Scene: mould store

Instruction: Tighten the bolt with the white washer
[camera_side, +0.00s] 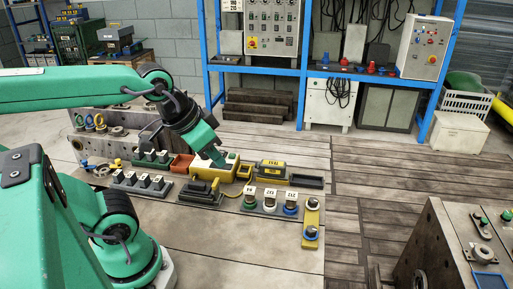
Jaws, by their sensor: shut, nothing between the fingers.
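My gripper (219,161) is at the end of my green arm, pointing down and to the right. It is shut and empty, over or just touching a yellow and white box (228,174) on the bench; I cannot tell which. I cannot pick out the bolt with the white washer for certain.
Another mould block (110,122) with coloured rings stands behind. Wooden floor lies open right of the bench.

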